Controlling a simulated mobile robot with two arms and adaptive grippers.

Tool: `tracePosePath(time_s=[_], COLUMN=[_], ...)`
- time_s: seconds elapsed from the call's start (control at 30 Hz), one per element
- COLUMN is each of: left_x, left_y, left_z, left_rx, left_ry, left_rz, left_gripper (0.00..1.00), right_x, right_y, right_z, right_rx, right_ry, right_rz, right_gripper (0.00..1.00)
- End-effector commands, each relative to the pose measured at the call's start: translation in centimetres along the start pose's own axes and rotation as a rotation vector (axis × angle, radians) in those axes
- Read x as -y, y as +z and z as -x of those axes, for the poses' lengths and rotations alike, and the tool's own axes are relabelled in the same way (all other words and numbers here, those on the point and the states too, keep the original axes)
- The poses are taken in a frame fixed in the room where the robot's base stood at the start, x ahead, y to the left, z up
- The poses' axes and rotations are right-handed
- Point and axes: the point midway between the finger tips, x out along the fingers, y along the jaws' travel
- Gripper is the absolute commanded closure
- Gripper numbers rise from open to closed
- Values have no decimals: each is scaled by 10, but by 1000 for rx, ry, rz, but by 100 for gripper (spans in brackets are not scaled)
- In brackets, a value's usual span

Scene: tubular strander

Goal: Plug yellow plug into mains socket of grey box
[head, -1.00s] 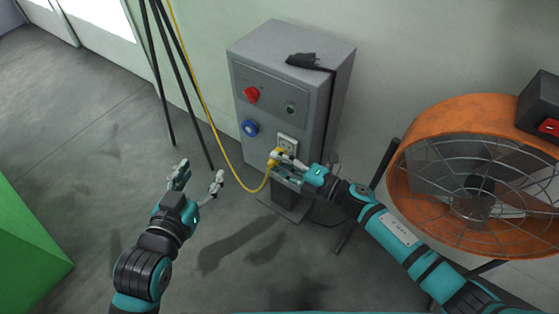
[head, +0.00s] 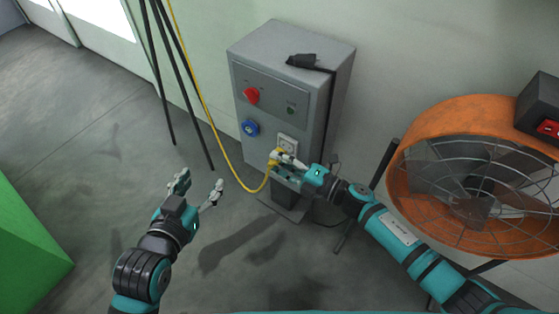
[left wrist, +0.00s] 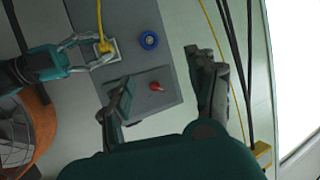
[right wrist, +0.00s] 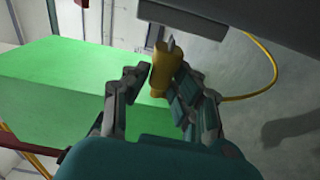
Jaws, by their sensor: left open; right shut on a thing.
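The grey box (head: 287,82) stands by the wall, with a pale mains socket (head: 288,143) low on its front. My right gripper (head: 284,165) is shut on the yellow plug (head: 273,160), just below and beside the socket. In the right wrist view the yellow plug (right wrist: 160,72) sits between the fingers, and its metal pin shows bare towards the dark box edge. The left wrist view also shows the plug (left wrist: 104,46) in front of the socket plate (left wrist: 114,54). My left gripper (head: 199,187) is open and empty, left of the box.
The yellow cable (head: 215,133) hangs beside dark tripod legs (head: 172,90) and loops to the plug. A red knob (head: 251,95) and blue socket (head: 249,128) are on the box. A black plug (head: 303,60) lies on top. An orange fan (head: 440,115) stands right.

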Motion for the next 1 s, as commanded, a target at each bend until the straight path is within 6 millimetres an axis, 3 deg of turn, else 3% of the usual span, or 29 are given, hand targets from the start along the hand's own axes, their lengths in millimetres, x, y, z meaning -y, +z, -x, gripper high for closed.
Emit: tracePosePath(time_s=[1.0], left_x=[3], left_y=[9], left_z=[2], left_rx=[63], left_ry=[-5], left_rz=[-4], left_gripper=[42], right_x=[0], right_y=[0], right_z=[0], right_rx=[0], right_ry=[-4], right_rz=[0], right_gripper=[100])
